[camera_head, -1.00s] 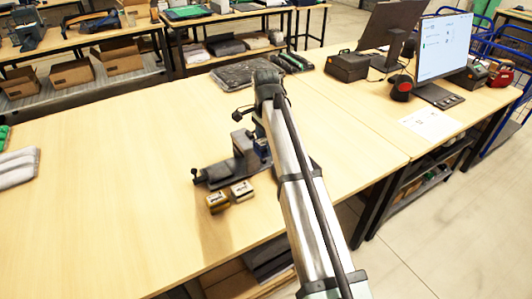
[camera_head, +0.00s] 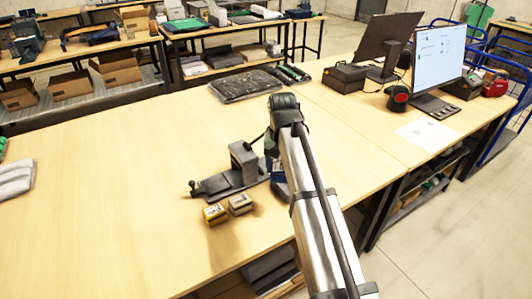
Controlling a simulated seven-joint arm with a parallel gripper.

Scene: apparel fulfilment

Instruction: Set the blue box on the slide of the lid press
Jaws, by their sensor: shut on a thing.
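The lid press (camera_head: 243,160) is a dark grey device on the wooden table, with a low slide (camera_head: 212,187) reaching left to a small knob. A blue box (camera_head: 277,179) shows just right of the press, partly hidden by my arm. My gripper (camera_head: 273,160) points down there, mostly hidden behind my arm, and is shut on the blue box. The box is beside the press upright, not on the slide; I cannot tell its exact height above the table.
A dark wrapped package (camera_head: 240,86) lies behind the press. A grey folded cloth (camera_head: 14,178) lies far left. A monitor (camera_head: 436,55) stands at right.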

